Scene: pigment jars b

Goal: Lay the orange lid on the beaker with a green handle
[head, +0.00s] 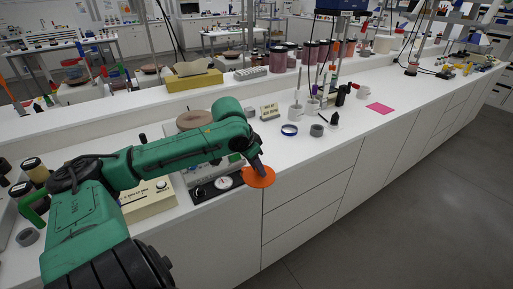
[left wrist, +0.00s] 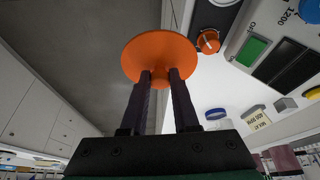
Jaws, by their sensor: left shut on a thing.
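My left gripper (head: 258,167) is shut on the knob of the orange lid (head: 259,178), at the front edge of the counter by the drawers. In the left wrist view the lid (left wrist: 158,52) is a round disc, its knob between the two fingertips (left wrist: 160,76). Nothing shows beneath the lid there except floor and the counter edge. A green curved handle (head: 34,208) shows at the far left of the head view; the body it belongs to is not clearly visible, perhaps behind my arm. My right gripper is not in view.
A hotplate-like device with a dial (head: 222,184) lies just left of the lid. A cream box (head: 148,198) and dark jars (head: 36,170) stand further left.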

